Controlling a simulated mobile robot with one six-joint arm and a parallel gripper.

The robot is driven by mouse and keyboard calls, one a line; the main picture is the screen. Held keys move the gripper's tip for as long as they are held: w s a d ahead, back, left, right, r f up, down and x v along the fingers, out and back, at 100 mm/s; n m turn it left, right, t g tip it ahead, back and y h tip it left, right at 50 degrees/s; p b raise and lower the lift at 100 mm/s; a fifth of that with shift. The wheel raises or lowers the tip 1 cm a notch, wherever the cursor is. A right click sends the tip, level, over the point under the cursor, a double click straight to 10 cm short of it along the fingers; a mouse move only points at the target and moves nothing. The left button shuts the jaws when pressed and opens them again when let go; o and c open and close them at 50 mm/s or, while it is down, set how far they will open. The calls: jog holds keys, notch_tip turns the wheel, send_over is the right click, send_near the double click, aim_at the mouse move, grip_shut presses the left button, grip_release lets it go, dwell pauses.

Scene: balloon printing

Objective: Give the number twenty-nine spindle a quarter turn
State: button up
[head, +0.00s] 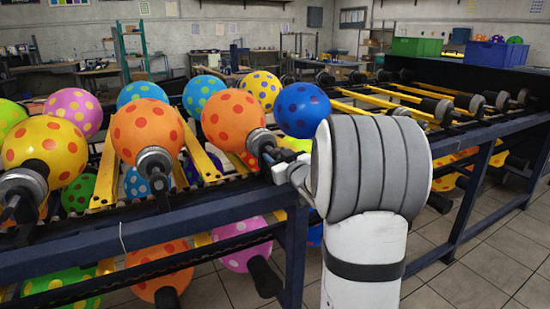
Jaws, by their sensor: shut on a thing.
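My arm reaches in from the lower right, and its thick grey wrist hides most of my gripper (285,171). The visible part of the gripper is at the outer end of a spindle (262,142), shut on it as far as I can see. This spindle has a grey collar and dark end, and carries an orange balloon with red dots (233,119). The finger contact is hidden. No number is readable, so I cannot tell which spindle is number twenty-nine. To the left, another spindle (155,161) carries a similar orange balloon (146,133).
A dark blue rack frame (180,213) runs across in front of me, with more balloons on a lower level. A further spindle (28,180) holds a yellow balloon at far left. Empty spindles (443,109) lie at right. Tiled floor (468,287) is clear at lower right.

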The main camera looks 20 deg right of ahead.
jog(key=shift+a, duration=0.1)
jog(key=shift+c, duration=0.2)
jog(key=shift+p, duration=0.35)
jog(key=shift+r+m+p, duration=0.1)
jog(key=shift+m+p, duration=0.8)
jog(key=shift+m, duration=0.3)
jog(key=m+p, duration=0.3)
jog(key=m, duration=0.2)
jog(key=shift+d+p, duration=0.2)
jog(key=shift+p, duration=0.15)
jog(key=shift+f+m+p, duration=0.2)
jog(key=shift+m+p, duration=0.8)
jog(key=shift+m, duration=1)
jog(key=shift+d, duration=0.1)
jog(key=o, duration=1)
